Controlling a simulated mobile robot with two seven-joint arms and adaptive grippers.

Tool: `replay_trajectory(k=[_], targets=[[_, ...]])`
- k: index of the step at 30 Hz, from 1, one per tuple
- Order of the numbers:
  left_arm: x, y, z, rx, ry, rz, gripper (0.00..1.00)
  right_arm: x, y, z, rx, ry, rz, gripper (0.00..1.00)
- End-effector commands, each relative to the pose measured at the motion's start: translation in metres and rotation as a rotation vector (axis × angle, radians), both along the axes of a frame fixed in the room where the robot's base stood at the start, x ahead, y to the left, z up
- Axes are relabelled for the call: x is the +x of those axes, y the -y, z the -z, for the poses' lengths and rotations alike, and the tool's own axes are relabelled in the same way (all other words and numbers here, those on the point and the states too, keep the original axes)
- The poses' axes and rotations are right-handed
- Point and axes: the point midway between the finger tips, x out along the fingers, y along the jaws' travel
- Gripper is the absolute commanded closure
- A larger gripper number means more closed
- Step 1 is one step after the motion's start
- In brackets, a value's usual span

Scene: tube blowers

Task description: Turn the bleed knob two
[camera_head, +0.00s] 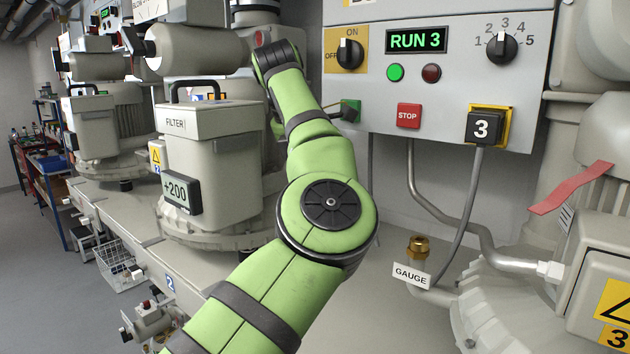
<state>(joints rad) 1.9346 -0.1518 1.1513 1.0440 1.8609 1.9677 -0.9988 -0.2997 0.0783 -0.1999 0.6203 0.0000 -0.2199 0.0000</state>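I see no part plainly labelled as a bleed knob. A small pale valve-like fitting (150,321) with a dark and red top sits at the lower left, near a blue plate marked 2 (170,283). It is too small to tell whether it is the bleed knob. A green arm of mine rises from the bottom, left of centre, bends in the middle and reaches up to the top beside the filter housing. Its gripper does not show, and no other arm is in view. The arm hides what lies behind it.
The filter housing (209,154) has a display reading +200 (176,192). A grey control panel (455,88) shows RUN 3 (416,39), with dials and a STOP button (408,116). A brass fitting (418,247) stands above a GAUGE label (411,276).

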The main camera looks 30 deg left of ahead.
Motion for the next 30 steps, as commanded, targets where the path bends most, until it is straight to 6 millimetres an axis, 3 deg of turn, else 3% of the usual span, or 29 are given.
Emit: replay_trajectory(k=[16, 17, 18, 30], targets=[[0.0005, 0.0005, 0.0005, 0.0, -0.001, 0.026, 1.0, 0.0001, 0.0009, 0.0006, -0.001, 0.0, 0.0, 0.6], [0.0004, 0.0005, 0.0006, 0.0, -0.001, 0.025, 0.63, 0.0002, 0.001, 0.0006, -0.001, 0.0, 0.0, 0.6], [0.0004, 0.0006, 0.0006, 0.0, -0.001, 0.025, 0.51, 0.0001, 0.001, 0.0006, -0.001, 0.0, 0.0, 0.6], [0.0002, 0.0002, 0.0002, 0.0, -0.001, 0.024, 0.51, -0.0001, 0.0048, 0.0006, -0.007, -0.001, -0.002, 0.6]])
